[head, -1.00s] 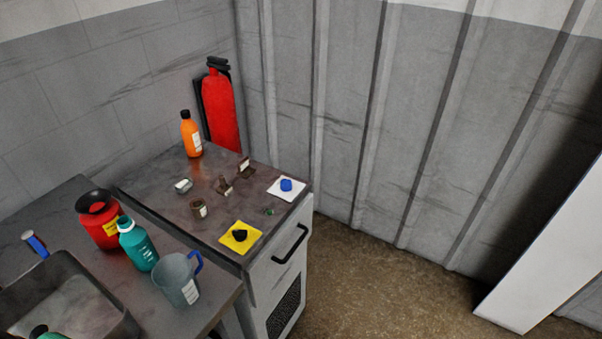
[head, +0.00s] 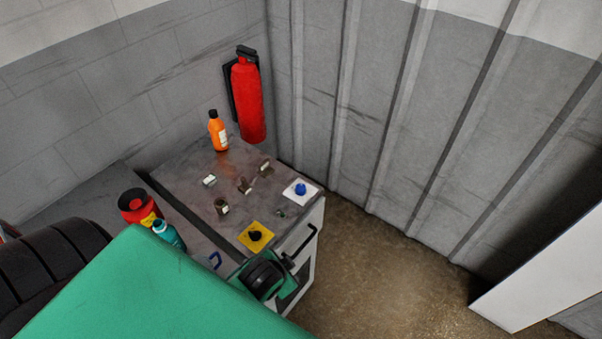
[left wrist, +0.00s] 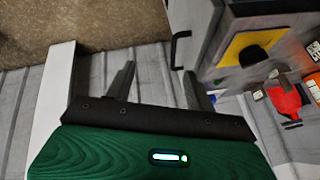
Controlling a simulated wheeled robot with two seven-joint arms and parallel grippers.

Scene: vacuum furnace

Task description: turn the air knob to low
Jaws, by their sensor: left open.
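Two knobs sit on the cabinet top (head: 182,178): a black knob (head: 255,236) on a yellow plate (head: 247,228) near the front, and a blue knob (head: 300,188) on a white plate (head: 313,190) near the right edge. I cannot read which is the air knob. My left arm crosses the front of the head view, its end near the cabinet's front; its fingers cannot be made out there. In the left wrist view my left gripper (left wrist: 159,68) is open and empty, apart from the black knob (left wrist: 252,55) and yellow plate, which are at upper right. My right gripper is out of view.
A black handle (head: 305,241) is on the cabinet front, close to my left arm. An orange bottle (head: 217,132) and several small fittings stand on the cabinet top. A red extinguisher (head: 248,100) hangs behind. A red container (head: 136,207) and teal bottle (head: 169,234) stand left.

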